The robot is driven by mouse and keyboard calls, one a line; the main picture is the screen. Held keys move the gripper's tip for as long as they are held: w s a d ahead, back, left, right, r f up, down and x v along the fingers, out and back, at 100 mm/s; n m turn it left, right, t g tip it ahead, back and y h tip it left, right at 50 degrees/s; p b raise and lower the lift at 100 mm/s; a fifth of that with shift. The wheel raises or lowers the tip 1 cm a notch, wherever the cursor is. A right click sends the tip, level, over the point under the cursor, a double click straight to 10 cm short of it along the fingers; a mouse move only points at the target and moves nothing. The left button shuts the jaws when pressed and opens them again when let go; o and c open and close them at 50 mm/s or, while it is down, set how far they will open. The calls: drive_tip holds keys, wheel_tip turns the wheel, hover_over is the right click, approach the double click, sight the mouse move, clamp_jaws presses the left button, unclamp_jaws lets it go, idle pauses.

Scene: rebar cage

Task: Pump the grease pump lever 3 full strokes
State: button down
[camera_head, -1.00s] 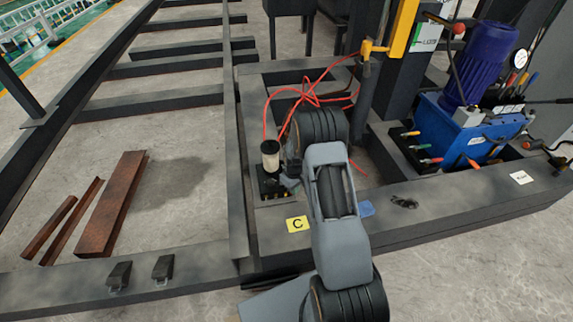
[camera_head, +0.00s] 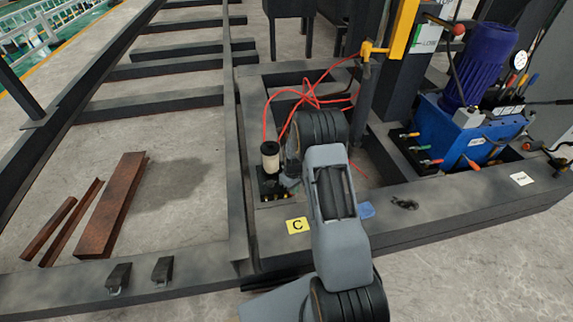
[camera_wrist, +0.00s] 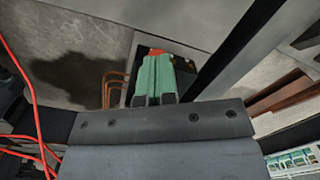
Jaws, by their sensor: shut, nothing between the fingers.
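The grease pump (camera_head: 270,160) has a pale reservoir with a black cap. It stands on a dark base on the frame, just left of my arm in the head view. Its lever cannot be clearly made out there, and my arm hides the area to the right of the pump. My gripper (camera_wrist: 158,68) shows in the wrist view with its green fingers shut together and empty. A small red part (camera_wrist: 156,51) shows at the fingertips, beside a dark block. I cannot tell whether it is the lever's end or whether the fingers touch it. The head view hides my gripper behind the arm.
Red hoses (camera_head: 312,92) loop behind the pump. A yellow "C" label (camera_head: 297,226) lies on the frame beam in front. A blue hydraulic unit (camera_head: 455,135) stands at right. Rusty steel pieces (camera_head: 112,205) lie on the floor at left. Copper-coloured tubes (camera_wrist: 114,85) show beside the fingers.

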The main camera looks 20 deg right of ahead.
drive_tip(key=w+d+r+p, duration=0.1)
drive_tip(key=w+r+p, duration=0.3)
drive_tip(key=r, duration=0.6)
drive_tip(key=w, duration=0.2)
drive_tip(key=shift+w+d+r, duration=0.15)
drive_tip(key=shift+w+r, duration=0.2)
drive_tip(key=shift+w, duration=0.05)
drive_tip(key=shift+f, duration=0.1)
drive_tip(key=shift+s+f, duration=0.4)
drive_tip(key=shift+s, duration=0.05)
drive_tip(key=shift+s+f+b, duration=0.45)
drive_tip(key=shift+s+f, duration=0.05)
drive_tip(key=shift+f, duration=0.05)
drive_tip(key=shift+a+f, duration=0.1)
drive_tip(key=shift+a, duration=0.1)
drive_tip(key=shift+s+f, duration=0.4)
drive_tip(key=shift+s, duration=0.05)
drive_tip(key=shift+a, duration=0.1)
idle(0.4)
